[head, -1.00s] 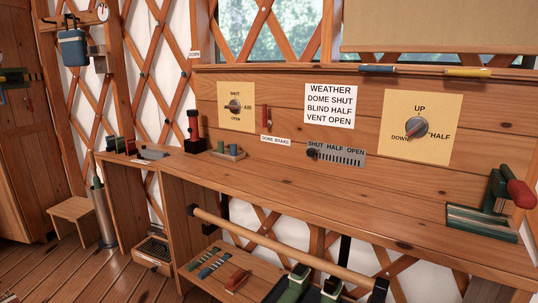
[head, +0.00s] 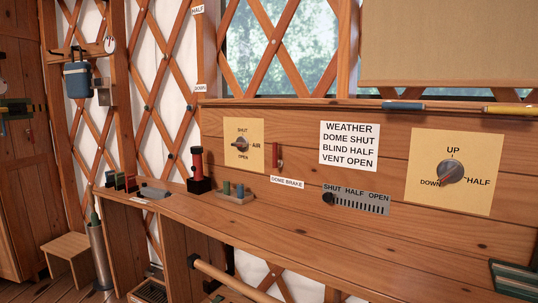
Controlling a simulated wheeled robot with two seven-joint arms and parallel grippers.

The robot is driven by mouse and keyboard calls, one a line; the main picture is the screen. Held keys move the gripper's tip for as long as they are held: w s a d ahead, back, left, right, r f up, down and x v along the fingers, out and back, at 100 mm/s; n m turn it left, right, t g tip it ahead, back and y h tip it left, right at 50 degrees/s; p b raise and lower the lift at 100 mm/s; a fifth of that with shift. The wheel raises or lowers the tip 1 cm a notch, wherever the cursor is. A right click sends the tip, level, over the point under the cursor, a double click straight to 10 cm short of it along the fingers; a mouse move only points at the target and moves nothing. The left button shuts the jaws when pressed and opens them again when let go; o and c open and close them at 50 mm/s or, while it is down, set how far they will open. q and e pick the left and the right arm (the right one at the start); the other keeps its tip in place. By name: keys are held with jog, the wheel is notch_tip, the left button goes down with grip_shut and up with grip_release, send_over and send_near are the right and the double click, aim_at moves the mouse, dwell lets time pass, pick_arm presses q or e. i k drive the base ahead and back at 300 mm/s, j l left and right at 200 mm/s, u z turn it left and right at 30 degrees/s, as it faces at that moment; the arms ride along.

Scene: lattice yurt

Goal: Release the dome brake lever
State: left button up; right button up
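The dome brake lever is a small red upright handle (head: 276,156) on the wooden panel behind the bench, in the head view. It points up, just right of the SHUT/AIR/OPEN dial (head: 241,145). A white DOME BRAKE label (head: 287,183) is fixed below it. Neither of my grippers is in view, and nothing covers the lever.
The wooden bench (head: 300,238) runs below the panel. A red and black upright device (head: 198,172) and a small peg block (head: 236,194) stand on it, left of the lever. A slider plate (head: 356,200) and an UP/HALF/DOWN dial (head: 450,171) are to the right.

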aim_at(276, 163)
jog(key=i+j, duration=0.15)
jog(key=j, duration=0.2)
jog(key=i+j+z, duration=0.1)
jog(key=j, duration=0.25)
jog(key=i+j, duration=0.15)
jog(key=j, duration=0.2)
jog(key=i+j+z, duration=0.15)
jog(key=j, duration=0.2)
jog(key=i+j, duration=0.1)
jog(key=j, duration=0.25)
jog(key=i+j+z, duration=0.1)
jog(key=j, duration=0.25)
